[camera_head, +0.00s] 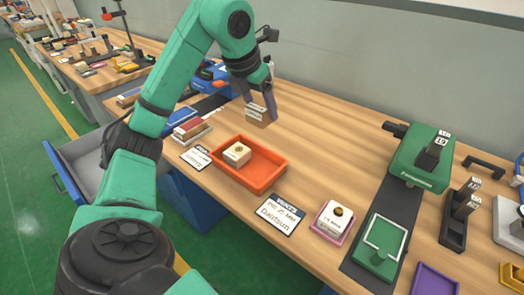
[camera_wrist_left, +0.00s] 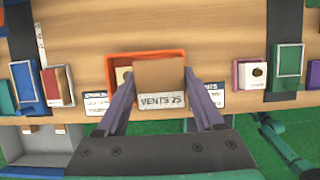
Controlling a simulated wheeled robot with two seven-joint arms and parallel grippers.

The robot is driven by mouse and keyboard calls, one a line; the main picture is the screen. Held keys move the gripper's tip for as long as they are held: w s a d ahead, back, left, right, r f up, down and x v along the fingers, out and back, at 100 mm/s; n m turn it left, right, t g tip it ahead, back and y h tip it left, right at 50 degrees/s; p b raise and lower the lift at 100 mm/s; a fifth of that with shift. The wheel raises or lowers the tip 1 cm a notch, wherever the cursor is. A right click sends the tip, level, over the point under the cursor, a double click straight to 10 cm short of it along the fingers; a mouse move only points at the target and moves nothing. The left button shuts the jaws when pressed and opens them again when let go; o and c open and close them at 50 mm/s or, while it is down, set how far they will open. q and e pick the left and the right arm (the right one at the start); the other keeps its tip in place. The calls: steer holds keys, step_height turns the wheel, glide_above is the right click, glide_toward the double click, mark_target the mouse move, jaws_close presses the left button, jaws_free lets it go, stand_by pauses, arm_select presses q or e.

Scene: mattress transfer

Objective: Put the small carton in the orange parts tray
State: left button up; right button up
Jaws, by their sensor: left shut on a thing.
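My left gripper (camera_head: 258,98) is shut on a small brown carton (camera_head: 257,116) and holds it in the air above the bench. In the left wrist view the carton (camera_wrist_left: 160,82) sits between the purple fingers, its white label reading "VENTS 25". The orange parts tray (camera_head: 278,182) lies on the bench, nearer and lower than the carton in the head view. Another small carton (camera_head: 237,154) with a round mark is in its left part; the tray's right part is empty. In the wrist view the held carton covers much of the tray (camera_wrist_left: 115,58). My right gripper is not in view.
Label cards (camera_head: 279,215) lie along the bench front edge. A pink tray (camera_head: 332,222) with a carton stands right of the orange tray, beside a green press-like fixture (camera_head: 421,160). Red and white boxes (camera_head: 190,130) stand to its left. Bare wood (camera_head: 330,145) lies behind the tray.

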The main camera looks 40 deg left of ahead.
arm_select(q)
steer(key=f+b, duration=0.1)
steer(key=f, duration=0.5)
steer(key=f+b, duration=0.1)
steer(key=f, duration=0.5)
steer(key=s+f+b, duration=0.1)
steer(key=f+b, duration=0.1)
steer(key=f, duration=0.4)
steer(key=shift+f, duration=0.35)
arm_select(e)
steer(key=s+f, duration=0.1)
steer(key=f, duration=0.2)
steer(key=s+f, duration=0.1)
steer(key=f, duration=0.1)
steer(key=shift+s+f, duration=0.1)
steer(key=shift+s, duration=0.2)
arm_select(q)
steer(key=shift+f+b, duration=0.15)
steer(key=shift+b, duration=0.2)
steer(key=o, duration=1.2)
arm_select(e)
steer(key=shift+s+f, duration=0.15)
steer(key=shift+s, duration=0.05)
